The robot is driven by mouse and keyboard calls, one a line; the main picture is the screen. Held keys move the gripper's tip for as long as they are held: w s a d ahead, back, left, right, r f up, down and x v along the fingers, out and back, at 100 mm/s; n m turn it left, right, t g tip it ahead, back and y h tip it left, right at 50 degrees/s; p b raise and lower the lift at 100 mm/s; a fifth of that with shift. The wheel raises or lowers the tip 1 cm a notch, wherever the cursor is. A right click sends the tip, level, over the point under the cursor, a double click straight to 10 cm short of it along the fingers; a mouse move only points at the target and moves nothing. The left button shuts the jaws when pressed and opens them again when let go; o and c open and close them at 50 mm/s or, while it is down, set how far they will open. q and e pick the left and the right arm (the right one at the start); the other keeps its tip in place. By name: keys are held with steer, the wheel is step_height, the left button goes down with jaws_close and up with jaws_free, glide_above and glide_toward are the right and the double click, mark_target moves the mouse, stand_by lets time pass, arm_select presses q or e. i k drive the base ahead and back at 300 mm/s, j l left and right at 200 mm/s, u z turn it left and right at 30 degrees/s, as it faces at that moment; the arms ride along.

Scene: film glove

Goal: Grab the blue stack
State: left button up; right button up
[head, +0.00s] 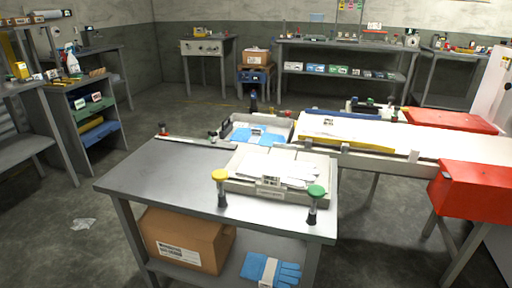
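Two blue stacks show in the head view. One is a stack of blue gloves (289,272) with a pale band around it, lying on the lower shelf of the grey table at the front right. The other is a flat blue stack (242,135) in a pale tray (228,124) behind the table top, with a light clip or label on it. The frame does not tell which one the task means. Neither of my grippers is in view.
A cardboard box (183,240) stands left of the gloves on the shelf. On the grey table (160,172) are a tray of white sheets (270,166), a yellow-topped post (220,185) and a green-topped post (316,200). The table's left part is clear. A red box (474,190) is at right.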

mark_target(257, 135)
steer(key=i+j+z, duration=0.25)
steer(key=i, duration=0.15)
steer(key=i+j+z, duration=0.2)
steer(key=i+j, duration=0.1)
steer(key=i, duration=0.1)
